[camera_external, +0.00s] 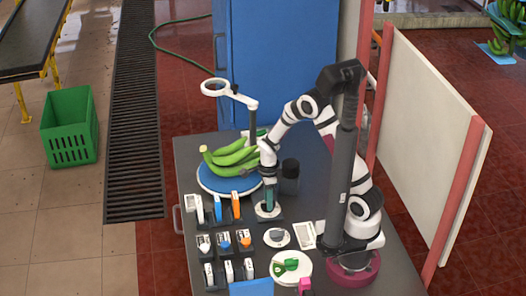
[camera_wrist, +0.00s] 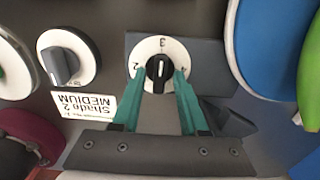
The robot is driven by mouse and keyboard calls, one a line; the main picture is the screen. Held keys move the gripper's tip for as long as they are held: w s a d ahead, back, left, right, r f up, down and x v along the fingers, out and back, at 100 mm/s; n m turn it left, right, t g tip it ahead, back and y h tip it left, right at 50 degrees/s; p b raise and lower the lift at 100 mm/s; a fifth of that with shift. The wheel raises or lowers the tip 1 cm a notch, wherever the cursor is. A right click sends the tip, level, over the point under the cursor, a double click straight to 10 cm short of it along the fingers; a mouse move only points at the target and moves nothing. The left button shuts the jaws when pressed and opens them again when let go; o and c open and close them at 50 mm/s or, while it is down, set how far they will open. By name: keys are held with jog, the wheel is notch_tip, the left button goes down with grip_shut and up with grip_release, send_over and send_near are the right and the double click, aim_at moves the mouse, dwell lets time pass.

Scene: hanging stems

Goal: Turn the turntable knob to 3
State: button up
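The turntable knob is a black bar grip (camera_wrist: 159,72) on a white dial, which also shows in the external view (camera_external: 267,212). The wrist view shows 3 at the top of the dial, 2 at the left and 4 at the right. The knob's white line runs roughly up and down, in line with the 3; which end is the pointer is hard to tell. My gripper (camera_wrist: 159,76) points down over the dial, its teal fingers on either side of the knob with gaps visible. It also shows in the external view (camera_external: 268,192). The blue turntable (camera_external: 215,187) carries green bananas (camera_external: 232,158).
Left of the knob in the wrist view are a grey knob (camera_wrist: 68,58) and a "Shade 2 MEDIUM" card (camera_wrist: 84,104). A dark cylinder (camera_external: 289,178) stands close to my gripper. A ring lamp (camera_external: 216,87) rises behind the turntable. Several small holders (camera_external: 205,243) fill the table's left front.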

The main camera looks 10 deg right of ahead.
notch_tip(320, 180, up, 16)
jog(key=shift+f, duration=0.1)
dwell(0.5)
